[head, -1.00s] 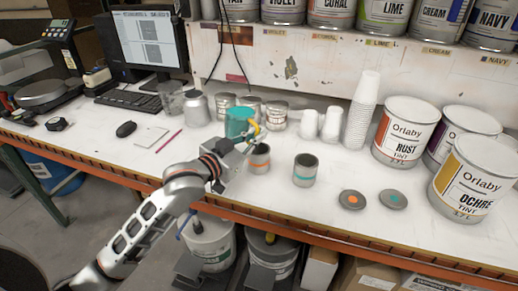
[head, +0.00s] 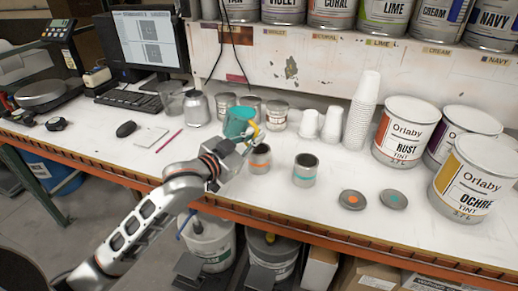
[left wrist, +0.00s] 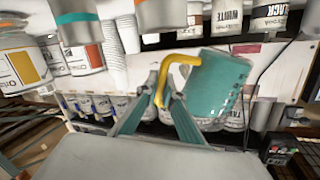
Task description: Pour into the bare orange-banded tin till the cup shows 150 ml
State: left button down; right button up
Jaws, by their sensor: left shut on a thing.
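My left gripper (head: 247,143) is shut on the yellow handle of a teal-looking measuring cup (head: 239,123). The cup is tilted and held above the bench, just up and left of the bare orange-banded tin (head: 260,158). The tin is grey, open-topped and upright. In the left wrist view the cup (left wrist: 218,86) shows with its handle (left wrist: 177,72) between the fingers, and the orange-banded tin (left wrist: 161,14) is at the top. The cup's marks are too small to read, and I see no clear stream. My right gripper is not in view.
A teal-banded tin (head: 305,171) stands right of the orange-banded one. Two lids (head: 352,200) lie near the front edge. Labelled tins (head: 276,115), white cups (head: 331,125) and a tall cup stack (head: 362,112) stand behind. Large paint cans (head: 404,132) fill the right.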

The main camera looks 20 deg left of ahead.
pick_arm(q)
jog(key=shift+a+f+m, duration=0.25)
jog(key=shift+f+m, duration=0.45)
jog(key=shift+f, duration=0.15)
dwell(0.9)
jog(key=shift+a+f+m+y, duration=0.25)
jog(key=shift+a+m+y, duration=0.2)
jog(key=shift+m+y, duration=0.5)
dwell(5.3)
